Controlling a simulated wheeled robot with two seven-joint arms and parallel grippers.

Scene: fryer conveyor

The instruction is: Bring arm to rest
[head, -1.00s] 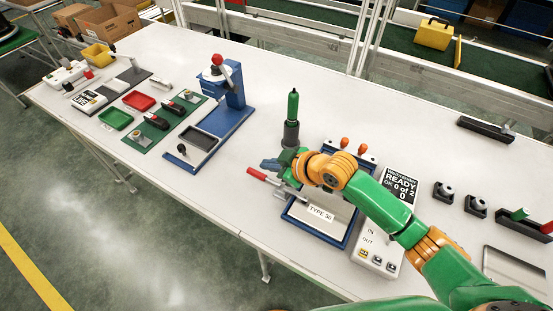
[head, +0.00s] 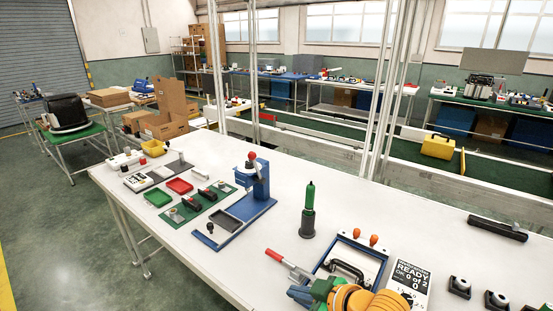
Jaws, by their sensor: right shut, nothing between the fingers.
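My right gripper (head: 301,294) is at the bottom of the head view, low over the near part of the white table (head: 150,226). Its blue-grey fingers are shut with nothing between them and point left. My orange and green right wrist shows beside it, cut off by the lower edge. The gripper overlaps the near left part of the blue-framed fixture (head: 375,262) in the picture; I cannot tell whether they touch. A lever with a red handle (head: 275,255) shows just beyond the fingers. My left gripper is not in view.
A green-topped tool (head: 308,212) stands upright beyond the fixture. A blue press (head: 256,190) and trays stand further left.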

